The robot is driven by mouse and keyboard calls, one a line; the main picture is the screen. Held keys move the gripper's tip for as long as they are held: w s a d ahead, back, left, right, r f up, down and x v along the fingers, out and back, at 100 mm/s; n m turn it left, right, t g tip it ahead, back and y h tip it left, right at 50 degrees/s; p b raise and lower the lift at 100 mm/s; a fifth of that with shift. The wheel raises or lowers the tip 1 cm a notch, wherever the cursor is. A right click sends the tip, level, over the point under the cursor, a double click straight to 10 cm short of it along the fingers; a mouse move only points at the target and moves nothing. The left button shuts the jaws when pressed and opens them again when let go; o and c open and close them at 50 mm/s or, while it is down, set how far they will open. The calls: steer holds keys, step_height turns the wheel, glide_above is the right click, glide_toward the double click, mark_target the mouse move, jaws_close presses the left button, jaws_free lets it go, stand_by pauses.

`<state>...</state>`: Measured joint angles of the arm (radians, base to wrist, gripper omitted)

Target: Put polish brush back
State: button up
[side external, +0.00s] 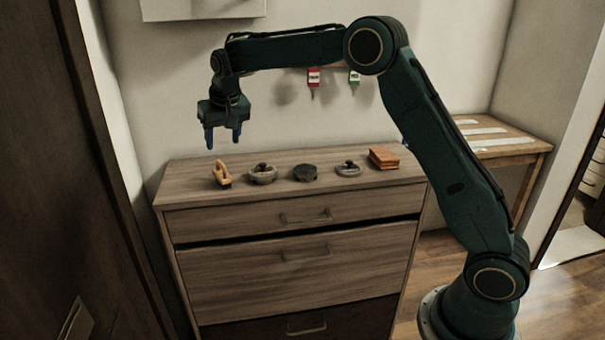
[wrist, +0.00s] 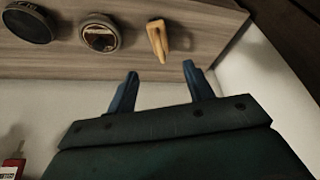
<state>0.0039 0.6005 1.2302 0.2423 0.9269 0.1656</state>
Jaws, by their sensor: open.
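A tan, wooden-looking item (side external: 222,174), possibly the polish brush, stands at the left end of the dresser top (side external: 190,188). It also shows in the wrist view (wrist: 157,40), just beyond my fingertips. I cannot make out bristles on it. My gripper (side external: 222,142) is open and empty, pointing down above the left part of the dresser. Its two blue fingers show apart in the wrist view (wrist: 160,70), with nothing between them.
Right of the tan item stand a round grey vessel (side external: 262,175), a dark round piece (side external: 305,173), another grey round piece (side external: 348,169) and an orange-brown block (side external: 384,158). A wooden table (side external: 510,147) stands right.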

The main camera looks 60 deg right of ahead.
steer(key=shift+r, duration=0.1)
stand_by(0.4)
steer(key=s+a+r+n+y, duration=0.1)
steer(key=s+r, duration=0.4)
steer(key=s, duration=0.6)
steer(key=s+a+r+n, duration=0.1)
steer(key=s+r, duration=0.4)
steer(key=s, duration=0.6)
steer(key=s+a+f+n, duration=0.1)
steer(key=s+f, duration=0.2)
steer(key=s, duration=0.7)
steer(key=s+a+f+n+t, duration=0.1)
steer(key=s+f, duration=0.2)
steer(key=s, duration=0.8)
steer(key=shift+s+a+f+y, duration=0.15)
steer(key=shift+a+f+y, duration=0.15)
steer(key=shift+f+y, duration=0.1)
